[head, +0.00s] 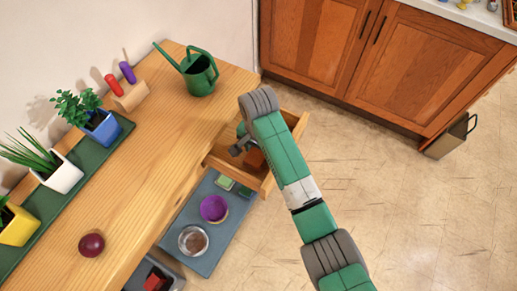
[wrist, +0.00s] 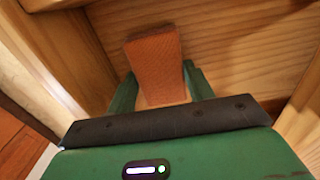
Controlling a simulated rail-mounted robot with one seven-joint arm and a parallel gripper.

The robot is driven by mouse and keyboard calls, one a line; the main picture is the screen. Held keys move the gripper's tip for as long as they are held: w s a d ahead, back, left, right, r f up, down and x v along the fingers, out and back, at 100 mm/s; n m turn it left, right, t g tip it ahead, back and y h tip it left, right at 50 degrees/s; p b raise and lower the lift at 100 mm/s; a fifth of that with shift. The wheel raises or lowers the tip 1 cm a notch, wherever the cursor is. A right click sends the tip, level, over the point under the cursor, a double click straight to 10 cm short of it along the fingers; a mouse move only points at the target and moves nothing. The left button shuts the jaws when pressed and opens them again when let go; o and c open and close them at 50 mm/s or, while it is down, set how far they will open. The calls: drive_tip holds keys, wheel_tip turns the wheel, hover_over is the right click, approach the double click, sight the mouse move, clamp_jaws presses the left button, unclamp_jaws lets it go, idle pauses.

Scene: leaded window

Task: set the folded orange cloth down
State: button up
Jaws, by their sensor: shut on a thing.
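The folded orange cloth (wrist: 156,66) is between the two green fingers of my gripper (wrist: 158,88) in the wrist view. My gripper is shut on it. In the head view a small part of the orange cloth (head: 255,158) shows beside my gripper (head: 240,148), partly hidden by my arm. The cloth is inside or just above the open wooden drawer (head: 299,122). Wooden drawer walls surround it in the wrist view. I cannot tell whether the cloth touches the drawer floor.
A wooden counter (head: 150,150) holds a green watering can (head: 199,75), potted plants and a dark red ball (head: 91,245). Below the drawer, a grey shelf (head: 205,260) carries a purple bowl (head: 214,208) and a glass bowl (head: 193,240).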

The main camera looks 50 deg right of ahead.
sight(258, 152)
drive_tip(key=o, duration=0.9)
drive_tip(key=shift+f, duration=0.1)
drive_tip(key=shift+o, duration=0.2)
wheel_tip(258, 152, up, 12)
drive_tip(key=p, duration=0.5)
drive_tip(key=shift+r, duration=0.2)
